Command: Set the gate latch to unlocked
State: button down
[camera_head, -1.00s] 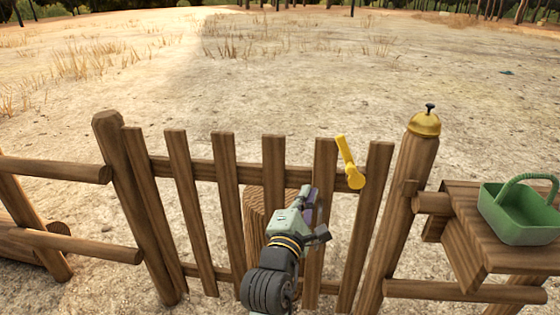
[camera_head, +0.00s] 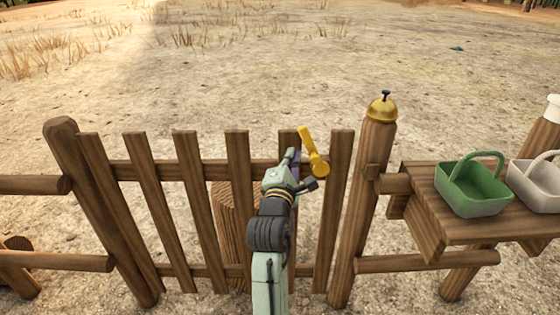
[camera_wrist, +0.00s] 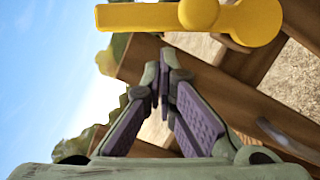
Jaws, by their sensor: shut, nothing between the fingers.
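The yellow gate latch (camera_head: 314,155) is a lever with a round hub, mounted near the top right of the wooden gate (camera_head: 188,168). Its arm points up and a little to the left from the hub. In the wrist view the latch (camera_wrist: 195,15) lies across the top of the picture, beyond the fingertips. My gripper (camera_head: 294,155) is just left of the latch in the head view, with its fingertips partly hidden by its own body. In the wrist view my gripper (camera_wrist: 164,75) has its purple-padded fingers together at the tips, with nothing between them. I see a gap between the fingertips and the latch.
A gold bell (camera_head: 382,107) sits on the post (camera_head: 362,200) right of the gate. A wooden shelf (camera_head: 425,215) further right bears a green basket (camera_head: 470,190) and a pale basket (camera_head: 540,185). A stump (camera_head: 234,215) stands behind the gate. Open ground lies beyond.

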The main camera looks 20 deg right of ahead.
jog(key=shift+s+d+r, duration=0.1)
jog(key=shift+d+r, duration=0.1)
jog(key=shift+d, duration=0.15)
jog(key=shift+s+d+r+m+p, duration=0.1)
jog(key=shift+d+r+m+p, duration=0.3)
jog(key=shift+p, duration=0.45)
jog(key=shift+d, duration=0.25)
